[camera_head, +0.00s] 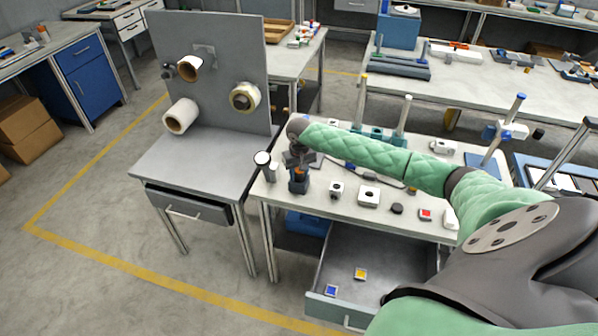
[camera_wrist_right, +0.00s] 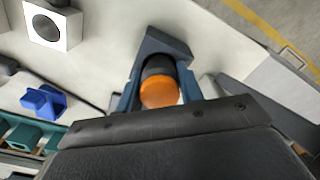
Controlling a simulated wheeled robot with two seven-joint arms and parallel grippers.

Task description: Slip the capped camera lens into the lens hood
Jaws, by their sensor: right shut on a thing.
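My right gripper (camera_head: 299,168) reaches over the left end of the white workbench. In the right wrist view its jaws (camera_wrist_right: 160,90) are closed around a dark cylinder with an orange end, which looks like the capped camera lens (camera_wrist_right: 160,92). The orange also shows in the head view (camera_head: 299,173), just above a dark blue block (camera_head: 298,186). The same dark blue shows beyond the lens in the wrist view (camera_wrist_right: 165,44). I cannot tell whether the lens touches this block, or which object is the lens hood. My left gripper is not in view.
White blocks (camera_head: 368,196), a black disc (camera_head: 397,208) and a red-topped piece (camera_head: 425,214) lie to the right. A drawer (camera_head: 385,262) is open below. The grey table (camera_head: 190,165) is mostly clear.

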